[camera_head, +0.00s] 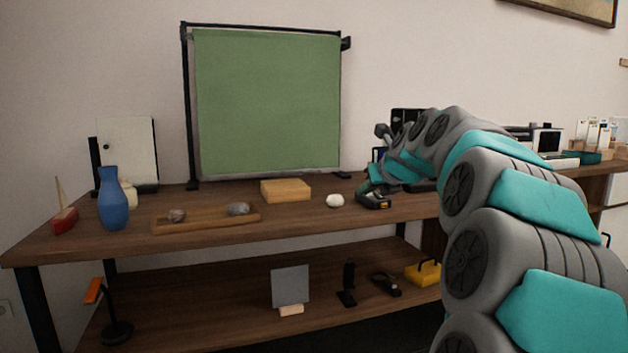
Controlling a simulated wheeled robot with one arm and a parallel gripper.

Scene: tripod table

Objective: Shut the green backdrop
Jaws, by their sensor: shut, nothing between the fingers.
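The green backdrop (268,103) is a flat upright sheet spread wide open on a black frame at the back of the wooden table, against the wall. Its black top bar (262,28) runs along the upper edge, and a dark upright (188,110) stands at its left side. The sheet reaches down almost to the tabletop. My arm comes in from the right, and my gripper (372,194) is low over the table, right of the backdrop and apart from it. It is shut and empty; its fingers are small and hard to make out.
A wooden block (285,190) and a white lump (335,200) lie in front of the backdrop. A wooden tray (205,222) with stones, a blue vase (113,200) and a red boat (64,220) stand to the left. My arm hides part of the table's right side.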

